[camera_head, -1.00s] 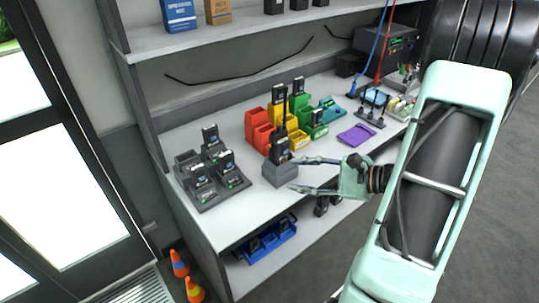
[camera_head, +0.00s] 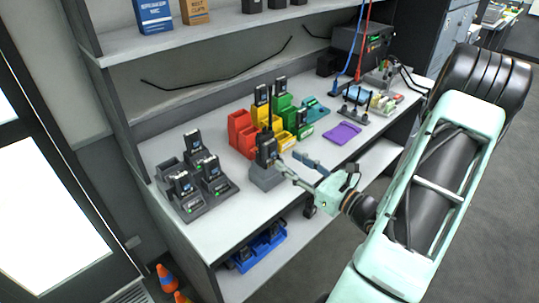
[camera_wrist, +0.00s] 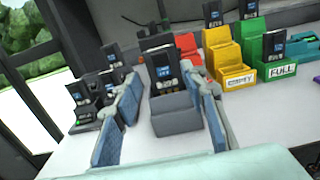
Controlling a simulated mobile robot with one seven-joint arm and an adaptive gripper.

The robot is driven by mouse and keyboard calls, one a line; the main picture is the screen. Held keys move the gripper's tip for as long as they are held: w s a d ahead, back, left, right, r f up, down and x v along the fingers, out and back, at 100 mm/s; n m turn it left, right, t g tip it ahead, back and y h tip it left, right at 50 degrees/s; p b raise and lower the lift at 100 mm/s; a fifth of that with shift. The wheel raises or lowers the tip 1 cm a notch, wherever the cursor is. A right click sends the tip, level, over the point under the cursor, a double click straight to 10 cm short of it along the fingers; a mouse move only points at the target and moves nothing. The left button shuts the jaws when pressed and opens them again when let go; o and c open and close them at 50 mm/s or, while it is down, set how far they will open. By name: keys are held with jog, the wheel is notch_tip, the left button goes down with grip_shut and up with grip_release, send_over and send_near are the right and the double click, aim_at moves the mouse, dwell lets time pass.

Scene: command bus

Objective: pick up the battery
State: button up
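A black handheld unit with a small screen (camera_head: 266,151) stands upright in a grey block holder (camera_head: 266,177) near the bench's front edge. I cannot tell which part of it is the battery. It also shows in the wrist view (camera_wrist: 164,72), in its holder (camera_wrist: 175,115). Similar black units stand in a dark multi-slot charger (camera_head: 205,200) to the left, and others in the coloured bins. My gripper (camera_head: 292,163) is open, close in front of the holder. In the wrist view its blue finger pads (camera_wrist: 170,88) appear on either side of the unit, with nothing gripped.
Red (camera_head: 241,134), yellow (camera_wrist: 222,55) and green (camera_wrist: 262,70) bins stand behind; labels read EMPTY on yellow and FULL on green. A purple tray (camera_head: 342,134) lies to the right. A blue bin (camera_head: 258,247) sits on the lower shelf.

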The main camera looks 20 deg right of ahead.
aim_at(274, 151)
jog(key=x, duration=0.5)
jog(key=shift+w+f, duration=0.15)
jog(key=shift+w, duration=0.05)
grip_shut()
